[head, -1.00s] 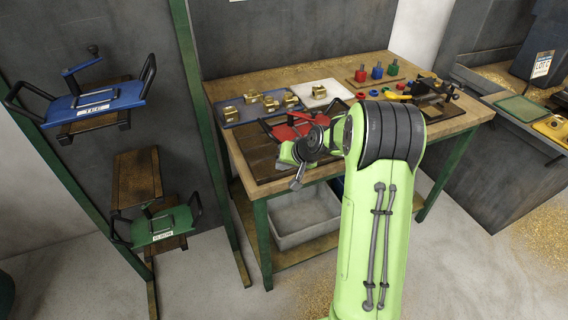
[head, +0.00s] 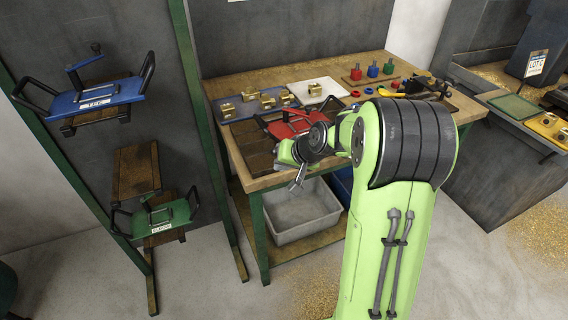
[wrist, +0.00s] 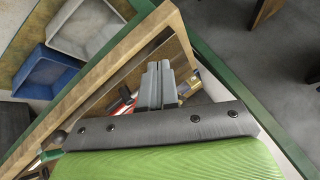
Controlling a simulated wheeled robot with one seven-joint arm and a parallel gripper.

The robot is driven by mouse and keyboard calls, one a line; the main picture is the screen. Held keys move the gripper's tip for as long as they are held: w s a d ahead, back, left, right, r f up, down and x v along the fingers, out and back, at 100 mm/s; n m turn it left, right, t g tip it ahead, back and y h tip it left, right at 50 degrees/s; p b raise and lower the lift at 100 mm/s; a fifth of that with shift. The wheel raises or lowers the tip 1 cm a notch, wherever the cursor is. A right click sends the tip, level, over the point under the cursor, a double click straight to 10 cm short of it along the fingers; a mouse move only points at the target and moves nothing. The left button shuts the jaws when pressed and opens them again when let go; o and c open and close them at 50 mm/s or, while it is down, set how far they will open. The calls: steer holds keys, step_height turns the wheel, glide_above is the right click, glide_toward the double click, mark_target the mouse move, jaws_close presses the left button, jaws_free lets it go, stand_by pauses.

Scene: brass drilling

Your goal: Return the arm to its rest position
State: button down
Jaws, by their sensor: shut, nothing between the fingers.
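My green arm rises in front of the workbench (head: 270,78) in the head view. My gripper (head: 300,180) hangs just off the bench's front left edge, pointing down. In the wrist view my gripper (wrist: 157,82) has its two grey fingers pressed together with nothing between them. Beyond the fingers are the wooden bench edge and part of the red fixture (wrist: 122,108). The head view shows the red fixture (head: 290,124) on the bench behind my wrist, partly hidden by the arm.
Brass blocks (head: 250,95) lie on a blue-grey plate. Red, blue and green pegs (head: 372,70) stand behind. Blue (head: 95,98) and green (head: 158,218) fixtures sit on the left rack. A grey bin (head: 300,212) is under the bench. The floor in front is clear.

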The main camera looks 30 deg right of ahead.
steer(key=shift+s+a+r, duration=0.25)
steer(key=shift+s+r, duration=0.05)
steer(key=shift+r, duration=0.15)
steer(key=shift+s+a+r, duration=0.25)
steer(key=shift+s+r, duration=0.05)
steer(key=shift+r, duration=0.15)
steer(key=s+a+r+n+g+p, duration=0.1)
steer(key=s+a+r+n+p, duration=0.1)
steer(key=s+a+r, duration=0.35)
steer(key=s+a+r+n+h+p, duration=0.1)
steer(key=s+a+r, duration=0.1)
steer(key=s, duration=0.8)
steer(key=s+a+r+n+g+h+p, duration=0.1)
steer(key=s+r, duration=0.3)
steer(key=s, duration=0.7)
steer(key=shift+s+a+r+n+p, duration=0.3)
steer(key=shift+a+r+n+p, duration=0.1)
steer(key=shift+n+p, duration=0.1)
